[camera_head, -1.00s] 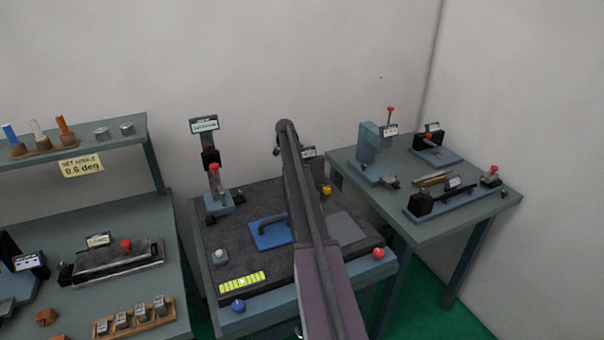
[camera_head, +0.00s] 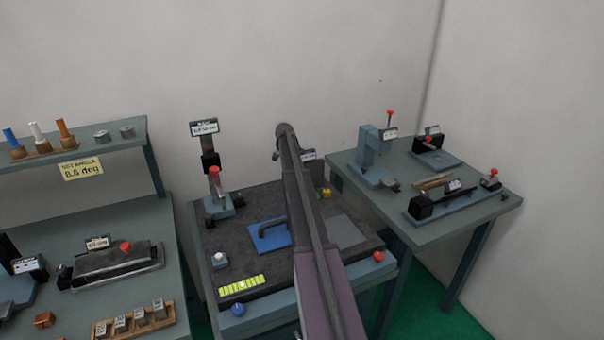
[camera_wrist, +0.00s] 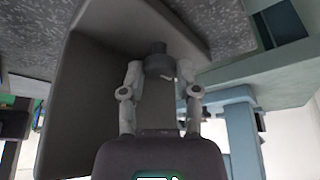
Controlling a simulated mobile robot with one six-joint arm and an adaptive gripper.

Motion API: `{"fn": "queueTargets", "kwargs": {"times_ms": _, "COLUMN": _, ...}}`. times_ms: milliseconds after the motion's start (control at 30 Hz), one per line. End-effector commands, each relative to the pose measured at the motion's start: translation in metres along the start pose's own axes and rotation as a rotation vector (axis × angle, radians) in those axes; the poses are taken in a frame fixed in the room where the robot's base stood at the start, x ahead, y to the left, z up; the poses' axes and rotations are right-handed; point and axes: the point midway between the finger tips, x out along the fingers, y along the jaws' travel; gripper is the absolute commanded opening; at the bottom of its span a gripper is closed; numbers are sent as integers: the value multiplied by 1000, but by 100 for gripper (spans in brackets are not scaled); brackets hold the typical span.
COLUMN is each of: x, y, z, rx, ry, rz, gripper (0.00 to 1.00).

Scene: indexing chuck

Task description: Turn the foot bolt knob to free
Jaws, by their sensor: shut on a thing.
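In the wrist view, my gripper (camera_wrist: 160,76) has its two fingers on either side of a dark grey round knob (camera_wrist: 158,60), and is shut on it. It looks like the foot bolt knob, but no readable label shows beside it. A small pale mark (camera_wrist: 169,77) shows at the knob's lower edge. The knob sits by a large grey plate (camera_wrist: 85,85), under a speckled surface. In the head view my arm hides the gripper and the knob.
The middle bench (camera_head: 275,300) carries a blue plate with a handle (camera_head: 270,236), a yellow-green level strip (camera_head: 242,285), a red ball (camera_head: 378,256) and a blue ball (camera_head: 238,309). A right table (camera_head: 400,225) with fixtures stands close by. In the wrist view, a blue-grey leg (camera_wrist: 240,130) is near the gripper.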

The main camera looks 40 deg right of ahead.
Motion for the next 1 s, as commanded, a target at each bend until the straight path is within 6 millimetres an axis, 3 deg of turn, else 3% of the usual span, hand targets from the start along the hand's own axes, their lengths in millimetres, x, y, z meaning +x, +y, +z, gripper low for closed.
{"fn": "queueTargets", "kwargs": {"times_ms": 400, "x": 1, "y": 3, "z": -1, "rx": -262, "ry": 0, "rz": -108, "gripper": 0}}
{"fn": "queueTargets", "kwargs": {"times_ms": 767, "x": 1, "y": 2, "z": -1, "rx": -286, "ry": 2, "rz": -116, "gripper": 0}}
{"fn": "queueTargets", "kwargs": {"times_ms": 800, "x": 1, "y": 2, "z": -1, "rx": -285, "ry": 2, "rz": -116, "gripper": 48}}
{"fn": "queueTargets", "kwargs": {"times_ms": 833, "x": 1, "y": 2, "z": -1, "rx": -285, "ry": 2, "rz": -116, "gripper": 56}}
{"fn": "queueTargets", "kwargs": {"times_ms": 1000, "x": 1, "y": 2, "z": -1, "rx": -285, "ry": 1, "rz": -117, "gripper": 56}}
